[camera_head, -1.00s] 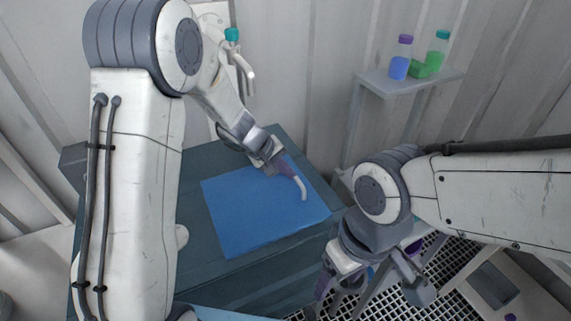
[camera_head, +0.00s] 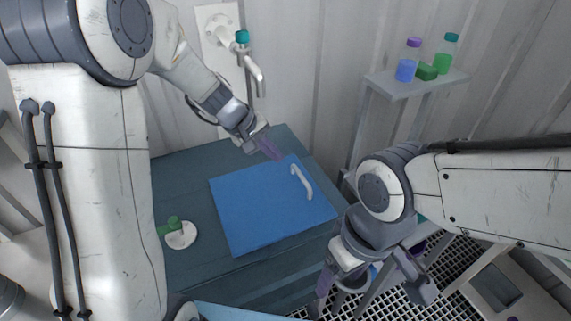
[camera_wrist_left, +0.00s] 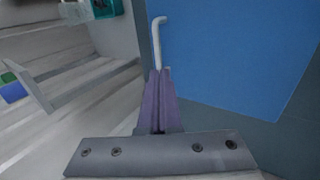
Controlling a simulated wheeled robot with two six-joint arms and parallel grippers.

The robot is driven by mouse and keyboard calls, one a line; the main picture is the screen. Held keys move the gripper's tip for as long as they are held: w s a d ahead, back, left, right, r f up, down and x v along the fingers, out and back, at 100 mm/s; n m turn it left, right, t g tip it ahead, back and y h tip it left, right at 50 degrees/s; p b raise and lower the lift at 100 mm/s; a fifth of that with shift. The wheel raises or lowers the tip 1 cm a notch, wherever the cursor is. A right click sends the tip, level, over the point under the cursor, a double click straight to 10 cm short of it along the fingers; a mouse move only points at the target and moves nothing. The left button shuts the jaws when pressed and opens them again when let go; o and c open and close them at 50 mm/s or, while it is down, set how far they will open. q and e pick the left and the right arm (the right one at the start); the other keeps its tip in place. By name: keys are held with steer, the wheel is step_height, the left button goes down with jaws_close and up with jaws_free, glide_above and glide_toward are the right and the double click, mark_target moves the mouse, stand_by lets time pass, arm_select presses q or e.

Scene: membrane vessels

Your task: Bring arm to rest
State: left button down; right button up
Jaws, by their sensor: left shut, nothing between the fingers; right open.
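My left gripper (camera_head: 272,149) is shut and empty. It hangs above the far edge of a blue panel (camera_head: 255,215), to the left of the panel's white bent handle (camera_head: 301,182). In the left wrist view its purple fingers (camera_wrist_left: 160,85) lie together, and the white handle (camera_wrist_left: 157,40) shows just beyond their tips on the blue panel (camera_wrist_left: 240,45). My right gripper (camera_head: 340,285) is low at the bottom centre of the head view, open, pointing down over the grating, with nothing seen in it.
A shelf (camera_head: 440,80) at the right holds a purple-capped blue bottle (camera_head: 408,62), a teal-capped green bottle (camera_head: 445,52) and a green block (camera_head: 427,72). A wall tap (camera_head: 253,72) stands behind my left arm. A green-topped white disc (camera_head: 181,236) sits left of the panel.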

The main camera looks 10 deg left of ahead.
arm_select(q)
steer(key=s+d+r+m+g+y, duration=0.1)
steer(key=s+d+r+m+g, duration=0.2)
steer(key=s, duration=0.4)
steer(key=s+d+m, duration=0.3)
steer(key=s+d, duration=0.2)
steer(key=s, duration=0.3)
steer(key=s+a+f+m+y, duration=0.1)
steer(key=s+m+y, duration=0.2)
steer(key=s+m, duration=0.4)
steer(key=s, duration=0.7)
steer(key=shift+a+f+m+g, duration=0.2)
steer(key=shift+f+m+g, duration=0.1)
steer(key=shift+m, duration=0.1)
